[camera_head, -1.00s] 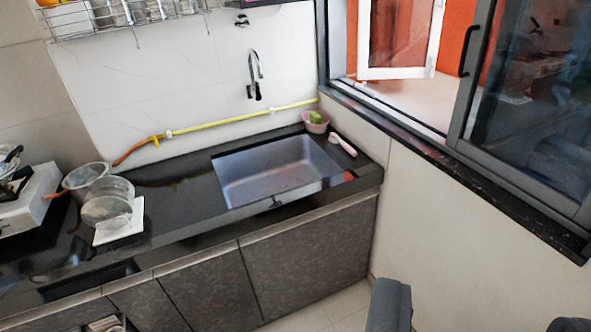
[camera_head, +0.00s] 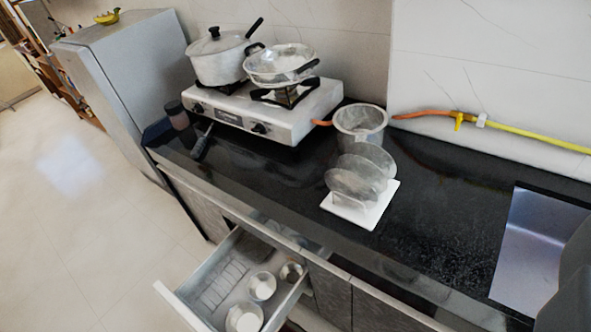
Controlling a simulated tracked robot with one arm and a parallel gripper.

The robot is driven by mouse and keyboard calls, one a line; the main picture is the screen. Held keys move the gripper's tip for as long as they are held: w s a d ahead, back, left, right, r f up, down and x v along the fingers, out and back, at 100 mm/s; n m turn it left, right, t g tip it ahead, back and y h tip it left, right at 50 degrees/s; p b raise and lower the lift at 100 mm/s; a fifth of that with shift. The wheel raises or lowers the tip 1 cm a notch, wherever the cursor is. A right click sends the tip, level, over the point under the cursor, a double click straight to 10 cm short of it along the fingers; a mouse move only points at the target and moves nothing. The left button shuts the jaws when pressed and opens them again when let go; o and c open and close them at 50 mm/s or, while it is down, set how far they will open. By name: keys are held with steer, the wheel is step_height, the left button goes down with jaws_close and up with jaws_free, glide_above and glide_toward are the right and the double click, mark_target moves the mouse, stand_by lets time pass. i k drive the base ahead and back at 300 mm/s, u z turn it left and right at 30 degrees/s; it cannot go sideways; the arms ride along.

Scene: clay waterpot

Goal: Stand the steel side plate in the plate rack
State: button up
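A plate rack (camera_head: 345,212) with a white square base stands on the dark counter. Two grey round plates (camera_head: 360,185) stand upright in it, one behind the other; I cannot tell whether either is the steel side plate. An open drawer (camera_head: 215,285) below the counter holds several round metal dishes (camera_head: 262,286), too small to tell bowls from plates. A dark grey part at the lower right edge, probably one finger of my gripper (camera_head: 570,298), is cut off by the frame. Its other finger and any held thing are out of view.
A metal pot (camera_head: 360,125) stands behind the rack. A stove (camera_head: 265,110) with a lidded pot (camera_head: 218,60) and a pan (camera_head: 280,65) is to its left. A sink (camera_head: 535,245) is at right. The drawer juts over open floor (camera_head: 90,220).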

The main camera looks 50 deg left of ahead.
mark_target(220, 283)
steer(key=u, duration=0.85)
steer(key=i, duration=0.85)
steer(key=u, duration=0.5)
steer(key=k, duration=0.5)
steer(key=z, duration=0.15)
steer(key=i, duration=0.6)
steer(key=u, duration=0.1)
